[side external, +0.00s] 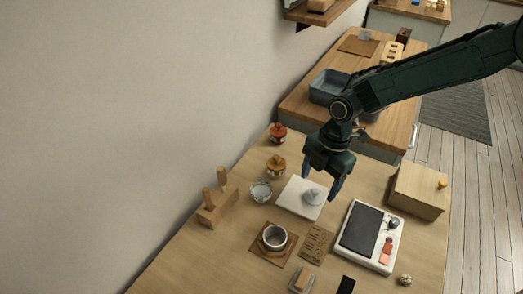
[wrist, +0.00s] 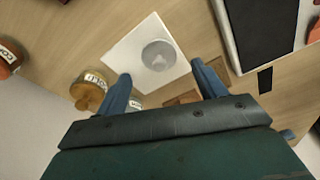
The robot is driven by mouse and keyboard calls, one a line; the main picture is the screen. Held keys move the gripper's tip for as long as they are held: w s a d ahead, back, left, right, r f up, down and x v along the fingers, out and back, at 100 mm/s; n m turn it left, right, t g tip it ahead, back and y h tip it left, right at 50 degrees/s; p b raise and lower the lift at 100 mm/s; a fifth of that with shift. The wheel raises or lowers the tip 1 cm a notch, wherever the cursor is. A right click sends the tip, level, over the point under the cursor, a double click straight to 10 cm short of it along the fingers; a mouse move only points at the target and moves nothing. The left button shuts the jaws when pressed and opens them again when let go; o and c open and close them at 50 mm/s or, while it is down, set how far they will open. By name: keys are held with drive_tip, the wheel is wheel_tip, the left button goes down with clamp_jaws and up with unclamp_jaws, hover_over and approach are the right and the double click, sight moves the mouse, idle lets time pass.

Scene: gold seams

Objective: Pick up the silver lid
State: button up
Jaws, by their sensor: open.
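The silver lid (side external: 314,197) is a round grey dome with a small knob. It lies knob up on a white square board (side external: 289,197) on the wooden table. My gripper (side external: 320,185) is above the lid, pointing down, with its fingers apart and nothing between them. In the wrist view the lid (wrist: 158,55) shows on the white board (wrist: 122,50), just beyond my blue fingertips (wrist: 160,72) and between them sideways. I see no contact between fingers and lid, though the height gap is hard to judge.
An open glass jar (side external: 261,191), an amber jar (side external: 276,167) and a red-lidded jar (side external: 277,134) stand left of the board. A white tray (side external: 347,252) with a dark pad and a wooden box (side external: 419,190) lie right. A grey bowl (side external: 274,238) sits in front.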

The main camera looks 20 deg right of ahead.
sight(316, 190)
drive_tip(key=shift+a+f, duration=0.2)
drive_tip(key=shift+f, duration=1.6)
drive_tip(key=c, duration=1.1)
